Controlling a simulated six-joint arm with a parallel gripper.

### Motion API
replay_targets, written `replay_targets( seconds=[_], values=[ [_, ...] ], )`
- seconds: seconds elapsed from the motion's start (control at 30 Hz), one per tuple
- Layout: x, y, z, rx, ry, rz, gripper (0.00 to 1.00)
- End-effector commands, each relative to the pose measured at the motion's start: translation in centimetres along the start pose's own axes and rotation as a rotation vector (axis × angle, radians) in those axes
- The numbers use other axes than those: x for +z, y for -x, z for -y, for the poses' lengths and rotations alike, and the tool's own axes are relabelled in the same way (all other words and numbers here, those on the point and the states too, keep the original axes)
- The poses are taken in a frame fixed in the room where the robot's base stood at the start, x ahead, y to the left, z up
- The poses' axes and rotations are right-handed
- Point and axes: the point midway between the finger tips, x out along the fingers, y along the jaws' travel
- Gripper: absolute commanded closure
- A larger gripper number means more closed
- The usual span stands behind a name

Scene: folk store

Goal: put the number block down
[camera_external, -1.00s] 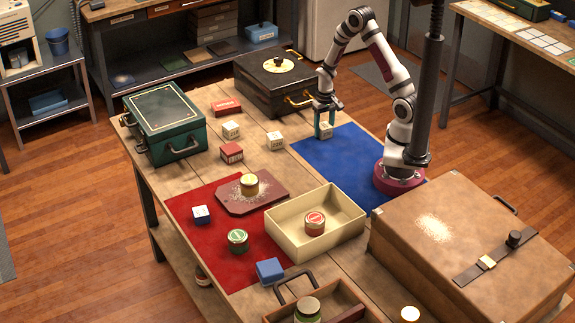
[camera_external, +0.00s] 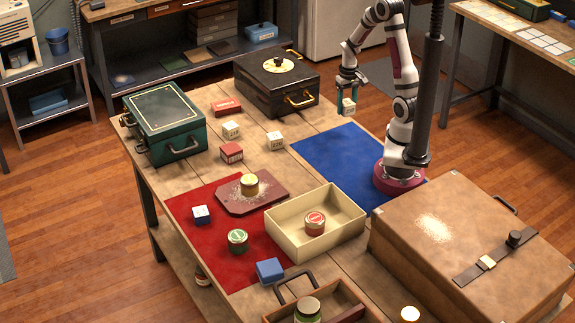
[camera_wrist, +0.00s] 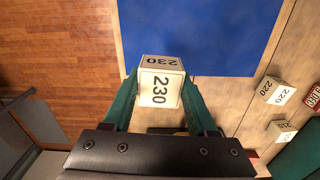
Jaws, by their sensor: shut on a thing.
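The number block (camera_external: 348,107) is a white cube marked 230. It is held up in the air above the far right edge of the table. In the wrist view the block (camera_wrist: 160,86) sits between the two teal fingers, with its 230 faces toward the camera. My gripper (camera_external: 347,98) is shut on it. Below in the wrist view lie the wooden table edge, the floor to the left and the blue mat (camera_wrist: 205,30) beyond. The blue mat (camera_external: 335,165) is bare in the external view.
White blocks (camera_external: 275,140) and (camera_external: 231,130) and a red block (camera_external: 231,152) stand left of the blue mat. A black case (camera_external: 276,90) stands behind them. A cream tray (camera_external: 285,238) with a tin is nearer, and a large brown case (camera_external: 440,225) is at the right.

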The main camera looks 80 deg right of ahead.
Motion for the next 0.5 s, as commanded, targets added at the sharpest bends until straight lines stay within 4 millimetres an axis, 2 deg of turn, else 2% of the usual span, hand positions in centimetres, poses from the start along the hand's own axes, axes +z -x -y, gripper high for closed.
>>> replay_targets(
  seconds=[0.1,0.3,0.43,0.5],
  values=[
    [0.6,1.4,-2.2,0.000,-0.005,-0.002,0.97],
    [1.1,2.2,-3.6,0.000,-0.001,0.000,0.97],
    [0.0,2.4,-2.8,0.001,0.009,0.001,0.97],
    [-1.6,2.8,-1.5,0.002,0.019,0.001,0.97]
  ],
)
